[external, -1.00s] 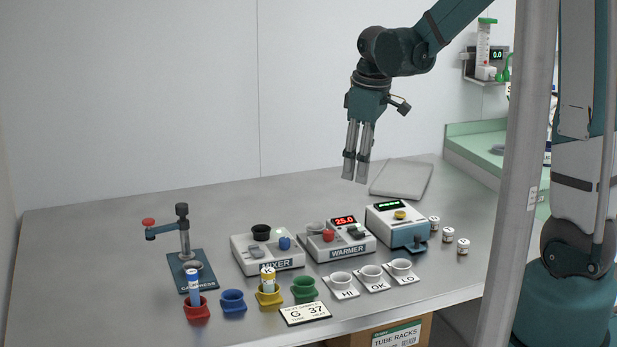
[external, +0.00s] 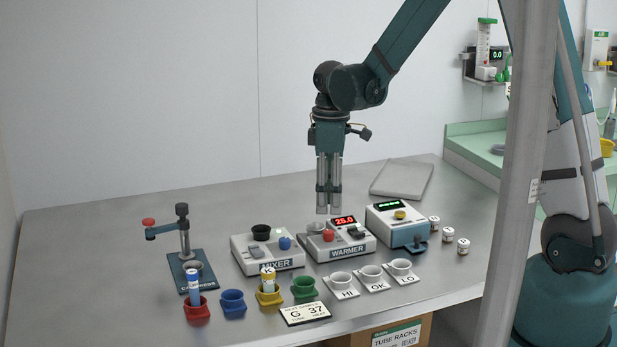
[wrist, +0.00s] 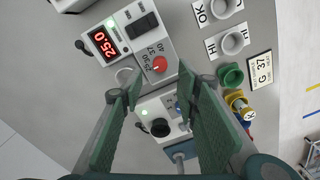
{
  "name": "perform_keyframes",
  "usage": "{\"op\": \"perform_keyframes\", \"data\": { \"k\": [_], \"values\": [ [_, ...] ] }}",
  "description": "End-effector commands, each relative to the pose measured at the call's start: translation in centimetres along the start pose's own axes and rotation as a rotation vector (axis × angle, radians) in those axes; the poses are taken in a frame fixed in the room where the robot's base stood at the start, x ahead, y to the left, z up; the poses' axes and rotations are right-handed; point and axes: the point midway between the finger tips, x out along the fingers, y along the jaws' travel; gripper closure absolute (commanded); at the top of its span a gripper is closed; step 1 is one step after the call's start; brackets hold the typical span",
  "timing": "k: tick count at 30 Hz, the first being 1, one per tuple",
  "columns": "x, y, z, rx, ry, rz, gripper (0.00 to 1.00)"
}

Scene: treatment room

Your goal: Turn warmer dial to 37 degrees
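The warmer (external: 340,243) is a pale box in the middle of the table. Its red display (external: 344,221) reads 25.0, and the reading also shows in the wrist view (wrist: 102,44). Its red dial (external: 328,236) sits on the front left of the top. In the wrist view the dial (wrist: 159,64) lies beside printed marks 25, 30, 37 and 40. My gripper (external: 328,210) points down just above and behind the dial, apart from it. In the wrist view my gripper (wrist: 160,90) has its two fingers spread apart with nothing between the tips.
The mixer (external: 268,252) stands close on the left and another device (external: 397,226) on the right. White cups marked HI, OK (external: 371,273) and LO stand in front. A card (external: 305,313) reads G 37. A press (external: 186,250) stands at left. Free table lies behind.

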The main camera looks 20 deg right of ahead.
Motion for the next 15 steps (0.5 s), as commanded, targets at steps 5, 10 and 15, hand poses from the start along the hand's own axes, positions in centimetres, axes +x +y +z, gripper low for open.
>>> {"op": "perform_keyframes", "data": {
  "k": [5, 10, 15],
  "values": [
    [0.00, 0.00, 0.00, 0.000, 0.000, 0.000, 0.68],
    [0.05, 0.01, 0.00, 0.000, 0.000, 0.000, 0.68],
    [0.58, 0.04, -0.04, 0.001, 0.000, 0.000, 0.68]
  ]
}}
